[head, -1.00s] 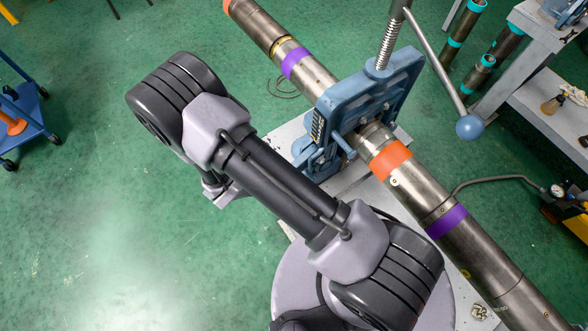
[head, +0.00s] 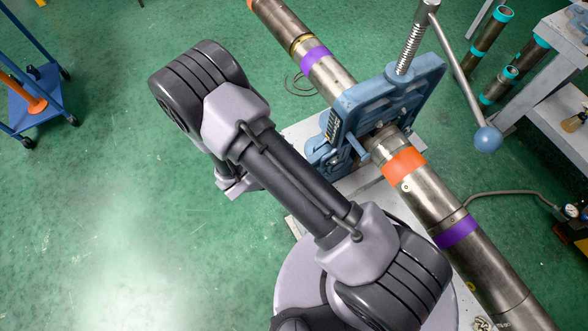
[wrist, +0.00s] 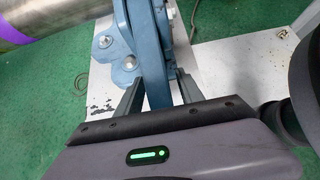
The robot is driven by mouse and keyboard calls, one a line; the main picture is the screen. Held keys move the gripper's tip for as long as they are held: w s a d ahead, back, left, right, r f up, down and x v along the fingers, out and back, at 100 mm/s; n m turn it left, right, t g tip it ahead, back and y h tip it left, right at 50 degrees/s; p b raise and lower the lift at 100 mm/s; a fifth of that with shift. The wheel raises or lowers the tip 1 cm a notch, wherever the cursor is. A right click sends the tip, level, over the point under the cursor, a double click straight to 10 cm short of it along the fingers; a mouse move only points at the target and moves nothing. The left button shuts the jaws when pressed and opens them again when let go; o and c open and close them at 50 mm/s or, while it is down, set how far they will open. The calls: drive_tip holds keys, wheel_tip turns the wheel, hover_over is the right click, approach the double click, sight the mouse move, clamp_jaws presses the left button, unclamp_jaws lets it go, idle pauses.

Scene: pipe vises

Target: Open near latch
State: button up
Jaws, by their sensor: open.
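A blue pipe vise (head: 388,92) is clamped around a long metal pipe (head: 432,192) in the head view. In the wrist view, the blue side of the vise (wrist: 112,62) fills the upper middle. My gripper (wrist: 160,82) is open, with its two fingers apart on either side of a narrow blue upright part (wrist: 157,88) of the vise. I cannot tell whether the fingers touch it, or whether that part is the latch. In the head view my arm hides most of the near lower side of the vise, and the fingers are not clear.
The vise's screw handle with a blue ball end (head: 487,139) sticks out on the right. A white bench plate (wrist: 228,72) lies under the vise. A blue trolley (head: 38,105) stands at the left. Green floor is clear at lower left.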

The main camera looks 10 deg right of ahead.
drive_tip(key=p+v, duration=0.3)
drive_tip(key=v, duration=1.4)
drive_tip(key=shift+r, duration=0.15)
drive_tip(key=shift+s+a, duration=0.1)
drive_tip(key=s+d+r+m+t+y+b, duration=0.1)
drive_tip(key=s+d+r+m+y+b, duration=0.1)
drive_tip(key=r+m, duration=0.4)
drive_tip(key=s+d+r+m+t+y+b, duration=0.1)
drive_tip(key=d+r+m+y+b, duration=0.4)
drive_tip(key=m, duration=0.6)
drive_tip(key=s+d+r+m+y+b, duration=0.4)
drive_tip(key=r+m+b, duration=0.1)
drive_tip(key=r+m, duration=0.3)
drive_tip(key=shift+d+m+t+y, duration=0.3)
drive_tip(key=shift+m+t, duration=0.1)
drive_tip(key=shift+m, duration=0.1)
